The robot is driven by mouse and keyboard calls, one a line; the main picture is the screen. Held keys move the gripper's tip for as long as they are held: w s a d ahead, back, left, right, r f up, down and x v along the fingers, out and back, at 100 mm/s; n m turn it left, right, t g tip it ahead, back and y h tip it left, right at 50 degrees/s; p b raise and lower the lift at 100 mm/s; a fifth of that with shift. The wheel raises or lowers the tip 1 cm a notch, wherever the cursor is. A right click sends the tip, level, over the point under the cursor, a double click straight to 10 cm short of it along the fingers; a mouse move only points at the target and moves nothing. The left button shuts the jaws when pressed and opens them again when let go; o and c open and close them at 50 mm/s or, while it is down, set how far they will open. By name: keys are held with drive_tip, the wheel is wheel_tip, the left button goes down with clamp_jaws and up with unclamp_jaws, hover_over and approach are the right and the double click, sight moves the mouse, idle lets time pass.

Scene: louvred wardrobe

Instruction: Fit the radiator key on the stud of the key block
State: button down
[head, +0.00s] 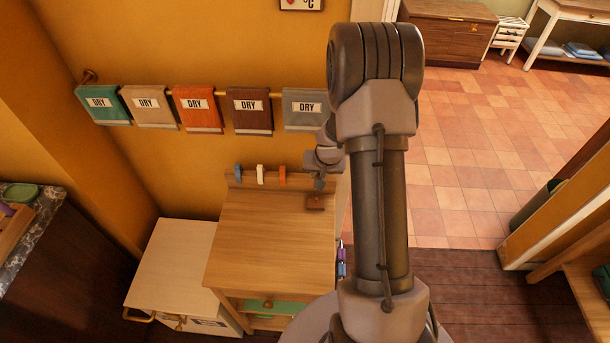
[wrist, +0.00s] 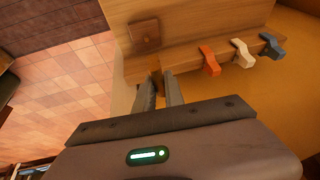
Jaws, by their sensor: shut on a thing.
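The key block (head: 315,203) is a small dark brown block on the wooden cabinet top, near its right back corner. It also shows in the wrist view (wrist: 145,36), with a small stud-like spot on its face. My gripper (head: 319,183) is just behind and above the block in the head view. In the wrist view my gripper (wrist: 160,82) is shut on a small brass-brown piece, taken as the radiator key (wrist: 154,64), at its fingertips. The key appears apart from the block. Its far end and its exact height above the block are hard to tell.
A rail along the cabinet top's (head: 262,240) back edge carries an orange (wrist: 209,60), a white (wrist: 242,53) and a blue (wrist: 272,45) piece. Labelled cloths (head: 250,110) hang on the wall behind. The cabinet top's middle and front are clear.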

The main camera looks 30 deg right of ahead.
drive_tip(key=b, duration=0.5)
hover_over(316, 201)
drive_tip(key=f, duration=0.5)
drive_tip(key=shift+w+d+f, duration=0.25)
drive_tip(key=shift+w+d, duration=0.1)
drive_tip(key=shift+w, duration=0.05)
drive_tip(key=shift+f+b, duration=0.4)
drive_tip(key=shift+f, duration=0.8)
idle(2.0)
idle(0.3)
drive_tip(key=c, duration=1.3)
unclamp_jaws()
drive_tip(key=shift+c, duration=0.2)
